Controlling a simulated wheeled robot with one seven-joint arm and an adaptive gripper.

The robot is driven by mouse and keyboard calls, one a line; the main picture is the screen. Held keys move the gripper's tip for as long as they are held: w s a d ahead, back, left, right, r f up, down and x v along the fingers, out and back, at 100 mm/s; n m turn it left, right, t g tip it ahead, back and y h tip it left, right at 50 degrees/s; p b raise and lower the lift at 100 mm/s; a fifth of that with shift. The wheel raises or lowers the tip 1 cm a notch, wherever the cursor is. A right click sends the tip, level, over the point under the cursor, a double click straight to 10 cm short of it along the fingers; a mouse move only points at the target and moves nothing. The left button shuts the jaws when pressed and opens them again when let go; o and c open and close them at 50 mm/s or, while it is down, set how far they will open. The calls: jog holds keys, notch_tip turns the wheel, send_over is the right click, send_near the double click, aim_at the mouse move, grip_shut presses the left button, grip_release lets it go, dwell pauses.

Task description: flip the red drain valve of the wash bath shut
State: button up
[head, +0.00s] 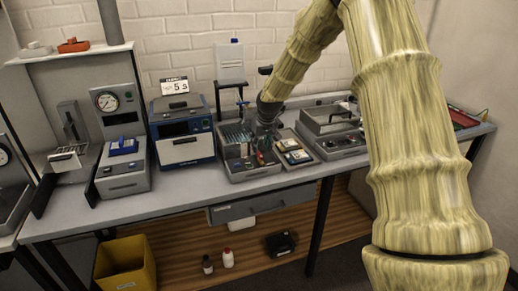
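A grey open basin unit (250,172), which looks like the wash bath, stands on the bench in the middle of the head view. It has a rack of tubes at the back and small fittings at the front. A small red part (260,158) shows at its front right and may be the drain valve; it is too small to tell its position. My gripper (267,140) points down over the right side of this unit, close to the red part. I cannot tell whether it touches it, or whether its fingers are open or shut.
Right of the basin lie a small tray with cards (292,152) and a grey lidded unit (342,146). A blue instrument (184,137) stands left. A white bottle on a stand (230,62) rises behind. A yellow bin (125,264) stands below the bench.

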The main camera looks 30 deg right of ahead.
aim_at(259, 153)
jog(key=shift+p+x, duration=0.45)
jog(key=shift+x, duration=1.75)
grip_shut()
